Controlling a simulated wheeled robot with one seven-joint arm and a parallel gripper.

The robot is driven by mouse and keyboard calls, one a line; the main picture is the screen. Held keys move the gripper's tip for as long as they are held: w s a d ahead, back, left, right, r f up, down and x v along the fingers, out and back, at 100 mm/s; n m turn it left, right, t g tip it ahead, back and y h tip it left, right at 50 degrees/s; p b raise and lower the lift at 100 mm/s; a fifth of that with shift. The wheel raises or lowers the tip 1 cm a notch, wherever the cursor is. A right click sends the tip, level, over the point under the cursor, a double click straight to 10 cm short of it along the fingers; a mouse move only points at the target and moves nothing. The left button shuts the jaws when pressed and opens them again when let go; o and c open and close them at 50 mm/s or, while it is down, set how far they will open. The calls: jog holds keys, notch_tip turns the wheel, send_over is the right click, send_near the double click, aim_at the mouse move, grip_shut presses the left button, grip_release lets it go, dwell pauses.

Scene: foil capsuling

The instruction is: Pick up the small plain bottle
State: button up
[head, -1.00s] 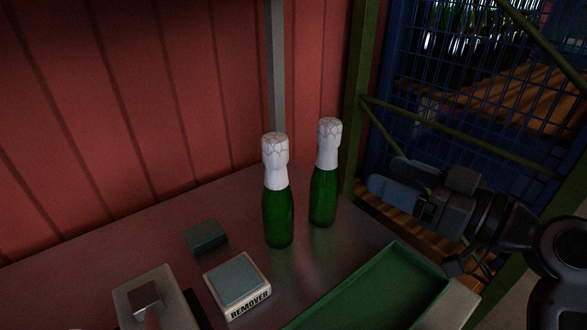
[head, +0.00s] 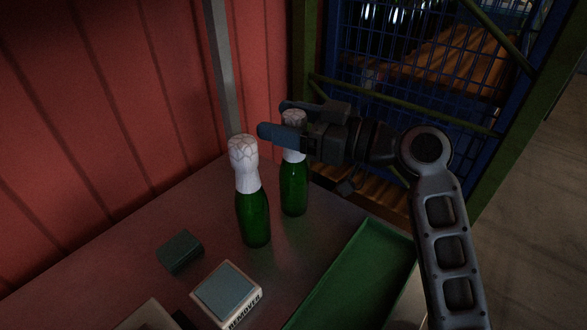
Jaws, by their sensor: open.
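Two green bottles with white foil over their necks stand upright on the dark table. The left bottle (head: 254,212) is nearer. The right bottle (head: 294,188) stands farther back and looks a little smaller. Neither shows a label; both wear foil, so I cannot tell for sure which one is the plain one. My gripper (head: 273,120) is open, reaching in from the right at the height of the right bottle's top. That foil top shows between the two fingers; the near finger hides part of its neck. I cannot tell whether they touch.
A green tray (head: 395,236) lies at the table's right edge. A box marked REMOVER (head: 240,313) with a grey pad on top and a dark green block (head: 180,250) lie in front. A red wall (head: 90,90) and blue mesh cage (head: 400,75) stand behind.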

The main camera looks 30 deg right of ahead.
jog(key=shift+w+a, duration=0.2)
jog(key=shift+w, duration=0.05)
jog(key=shift+c, duration=0.3)
grip_shut()
dwell(0.5)
